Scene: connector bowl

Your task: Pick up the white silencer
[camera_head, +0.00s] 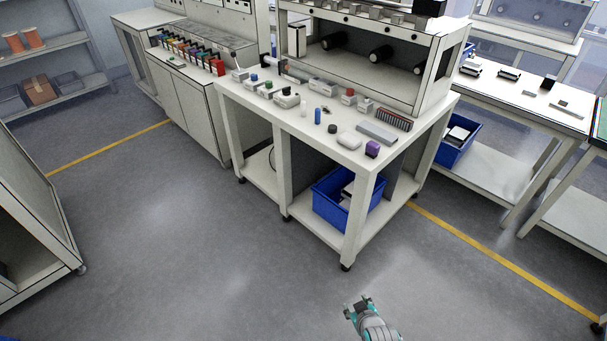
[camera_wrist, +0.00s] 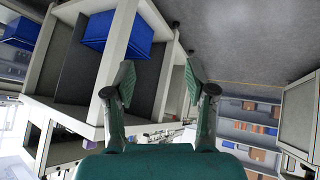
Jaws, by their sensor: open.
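Several small parts lie on the white workbench (camera_head: 317,144). Pale ones include a white rounded block (camera_head: 349,140) near the front edge and a white-grey piece with a dark top (camera_head: 287,98) farther left. I cannot tell at this size which one is the white silencer. My gripper (camera_head: 358,304) is low in the head view, over the floor in front of the bench and well apart from the parts. In the wrist view my gripper (camera_wrist: 158,82) has its two fingers spread with nothing between them. The small parts are too unclear to tell apart there.
A blue bin (camera_head: 327,205) stands on the bench's lower shelf; it also shows in the wrist view (camera_wrist: 118,32). A purple part (camera_head: 372,148) lies at the bench corner. A shelf unit (camera_head: 420,65) stands at the bench's back. Open floor (camera_head: 200,250) lies in front.

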